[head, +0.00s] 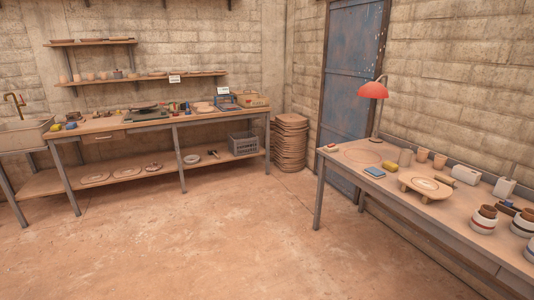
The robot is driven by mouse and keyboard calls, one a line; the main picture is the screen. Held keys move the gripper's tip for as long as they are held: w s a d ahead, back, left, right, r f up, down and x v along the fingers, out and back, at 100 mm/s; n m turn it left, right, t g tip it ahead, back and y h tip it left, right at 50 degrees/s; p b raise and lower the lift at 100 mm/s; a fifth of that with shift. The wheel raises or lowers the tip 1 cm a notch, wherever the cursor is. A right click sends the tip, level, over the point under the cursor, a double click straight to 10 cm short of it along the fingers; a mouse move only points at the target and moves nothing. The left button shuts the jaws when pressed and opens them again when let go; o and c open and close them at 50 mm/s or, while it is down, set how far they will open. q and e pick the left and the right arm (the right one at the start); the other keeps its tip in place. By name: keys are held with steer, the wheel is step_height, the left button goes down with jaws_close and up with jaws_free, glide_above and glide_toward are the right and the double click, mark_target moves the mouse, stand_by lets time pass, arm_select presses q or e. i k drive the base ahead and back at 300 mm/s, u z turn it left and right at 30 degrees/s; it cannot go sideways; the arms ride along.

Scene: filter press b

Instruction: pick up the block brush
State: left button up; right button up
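I cannot make out for certain which object is the block brush. Several small block-like objects lie on the right-hand table (345,165). A small reddish block (330,147) is at its far left corner, a flat blue block (375,172) is near its front edge, and a yellow block (389,165) lies just behind the blue one. On the left workbench (100,126), a small yellow object (55,127) and a blue one (70,125) lie near the sink. Neither of my grippers is in view.
A red lamp (373,90), cups (422,155), a low round stand (427,187) and striped pots (484,219) occupy the right table. A sink (22,134) adjoins the workbench, and a grey crate (243,143) sits on its lower shelf. The floor (215,230) between is clear.

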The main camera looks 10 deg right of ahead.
mark_target(446, 180)
steer(key=z, duration=0.8)
steer(key=i, duration=1.7)
steer(key=z, duration=0.9)
